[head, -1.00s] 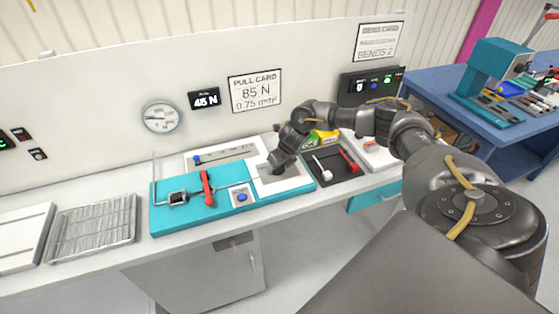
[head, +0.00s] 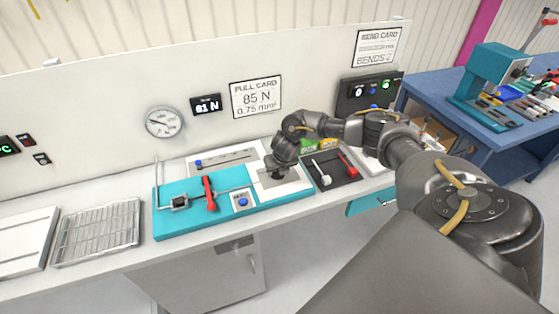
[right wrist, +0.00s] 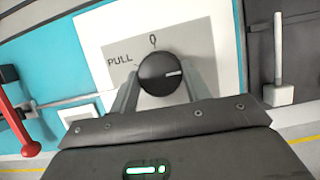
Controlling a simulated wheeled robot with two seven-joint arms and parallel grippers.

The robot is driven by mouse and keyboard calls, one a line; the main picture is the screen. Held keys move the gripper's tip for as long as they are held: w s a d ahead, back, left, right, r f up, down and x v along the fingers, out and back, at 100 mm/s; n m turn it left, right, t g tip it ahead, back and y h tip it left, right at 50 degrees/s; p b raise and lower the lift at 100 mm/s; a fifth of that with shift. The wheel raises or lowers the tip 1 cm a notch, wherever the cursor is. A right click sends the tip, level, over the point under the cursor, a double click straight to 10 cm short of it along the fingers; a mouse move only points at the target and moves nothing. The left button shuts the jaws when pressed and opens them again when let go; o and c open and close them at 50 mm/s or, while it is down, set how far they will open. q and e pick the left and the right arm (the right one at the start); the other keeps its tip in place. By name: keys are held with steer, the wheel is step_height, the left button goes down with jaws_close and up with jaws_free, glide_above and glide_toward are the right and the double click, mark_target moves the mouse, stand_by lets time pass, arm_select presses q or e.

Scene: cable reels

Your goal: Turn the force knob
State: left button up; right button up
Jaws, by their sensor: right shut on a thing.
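The force knob (right wrist: 159,73) is round and black with a pale pointer mark, on a grey plate labelled "PULL" and "0". The mark points right in the right wrist view. My right gripper (right wrist: 163,84) is shut on the knob, one finger on each side. In the head view my right gripper (head: 274,170) covers the knob, at the right end of the teal pull rig (head: 225,222). The black display (head: 206,104) seems to read 81 N or 61 N. The pull card (head: 256,97) says 85 N, 0.75 mm². My left gripper is out of view.
A red lever (head: 208,193) and a blue button (head: 243,202) sit on the rig left of my gripper. A dark tray (head: 325,180) with a white-headed and a red-handled tool lies to the right. A round gauge (head: 163,122) is on the wall panel behind.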

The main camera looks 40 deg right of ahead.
steer(key=m+h+p, duration=0.1)
steer(key=m+p, duration=0.1)
steer(key=m+g+p, duration=0.1)
steer(key=m, duration=0.2)
steer(key=shift+w+a+r+m+h+p, duration=0.1)
steer(key=shift+a+r+m+h+p, duration=0.05)
steer(key=shift+m+h+p, duration=0.2)
steer(key=shift+m+g+h+p, duration=0.35)
steer(key=shift+m+g, duration=0.05)
steer(key=shift+m, duration=0.55)
steer(key=shift+m+g, duration=0.3)
steer(key=shift+m, duration=0.6)
steer(key=o, duration=1)
steer(key=shift+c, duration=0.2)
steer(key=shift+w, duration=0.1)
